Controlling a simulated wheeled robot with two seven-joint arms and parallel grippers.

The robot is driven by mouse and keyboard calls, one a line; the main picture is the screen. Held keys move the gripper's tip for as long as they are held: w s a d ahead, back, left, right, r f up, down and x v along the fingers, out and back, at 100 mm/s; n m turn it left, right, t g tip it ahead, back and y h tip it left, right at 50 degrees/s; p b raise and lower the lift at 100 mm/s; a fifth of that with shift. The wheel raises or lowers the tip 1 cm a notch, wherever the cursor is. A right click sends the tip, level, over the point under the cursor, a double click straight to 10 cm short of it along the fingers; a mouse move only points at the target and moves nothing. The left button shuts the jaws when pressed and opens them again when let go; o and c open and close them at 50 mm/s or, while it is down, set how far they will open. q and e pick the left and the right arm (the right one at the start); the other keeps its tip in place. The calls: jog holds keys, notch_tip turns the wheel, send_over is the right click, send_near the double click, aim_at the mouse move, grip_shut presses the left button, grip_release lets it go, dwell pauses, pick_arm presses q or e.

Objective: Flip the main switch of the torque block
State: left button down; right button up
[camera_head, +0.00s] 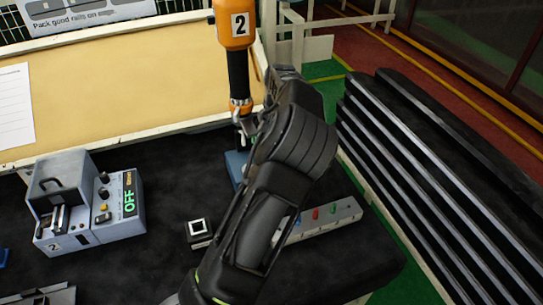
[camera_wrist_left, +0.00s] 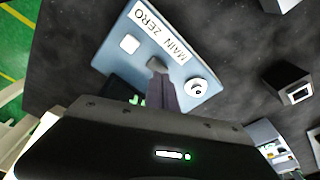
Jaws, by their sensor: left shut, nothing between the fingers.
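The torque block, a blue-grey block, shows in the left wrist view (camera_wrist_left: 112,45) with the labels MAIN and ZERO, a white square button (camera_wrist_left: 130,44) and a round white knob (camera_wrist_left: 198,88). A small grey piece (camera_wrist_left: 155,64), perhaps the main switch, is at my fingertips; I cannot tell whether they touch it. My left gripper (camera_wrist_left: 158,75) is shut and empty, over the block's face. A green display is partly hidden behind it. In the head view the block (camera_head: 235,168) is mostly hidden by my left arm. My right gripper is not in view.
An orange screwdriver marked 2 (camera_head: 236,28) hangs just behind the block. A grey device reading OFF (camera_head: 115,222) stands left on the black table.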

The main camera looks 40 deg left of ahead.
pick_arm(q)
jog(key=shift+r, duration=2.65)
jog(key=shift+f, duration=0.1)
